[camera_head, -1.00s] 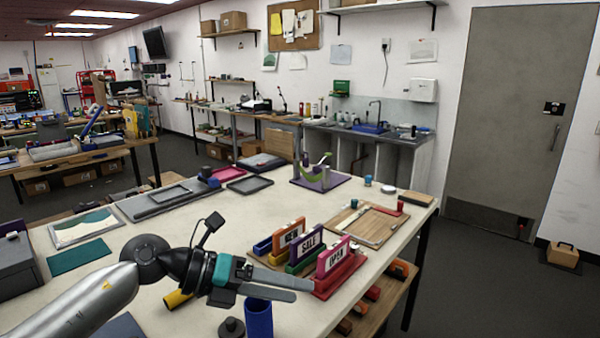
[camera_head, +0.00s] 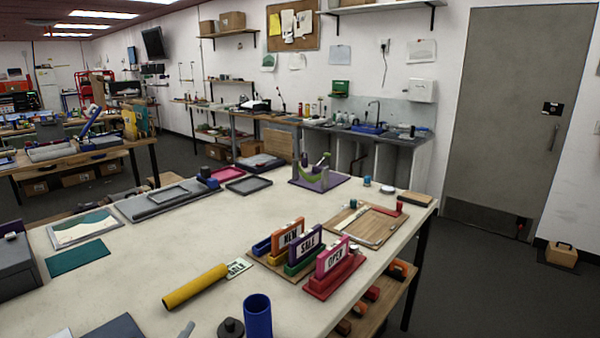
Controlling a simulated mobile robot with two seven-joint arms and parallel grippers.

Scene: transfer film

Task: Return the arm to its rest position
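A small grey sliver at the bottom edge, left of the middle, looks like the fingertip of my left gripper (camera_head: 187,330); the rest of that gripper and arm is out of view. My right gripper is not in view. A yellow tube (camera_head: 195,287) lies on the table, with a small sheet reading SALE (camera_head: 238,267) at its right end. Signs reading NEW (camera_head: 291,234), SALE (camera_head: 309,243) and OPEN (camera_head: 336,257) stand upright in coloured holders to the right.
A blue cup (camera_head: 257,316) and a dark round weight (camera_head: 231,328) stand near the front edge. A wooden-framed board (camera_head: 368,225) lies at the right, and a green mat (camera_head: 80,257) at the left. The white tabletop (camera_head: 170,240) is clear in the middle.

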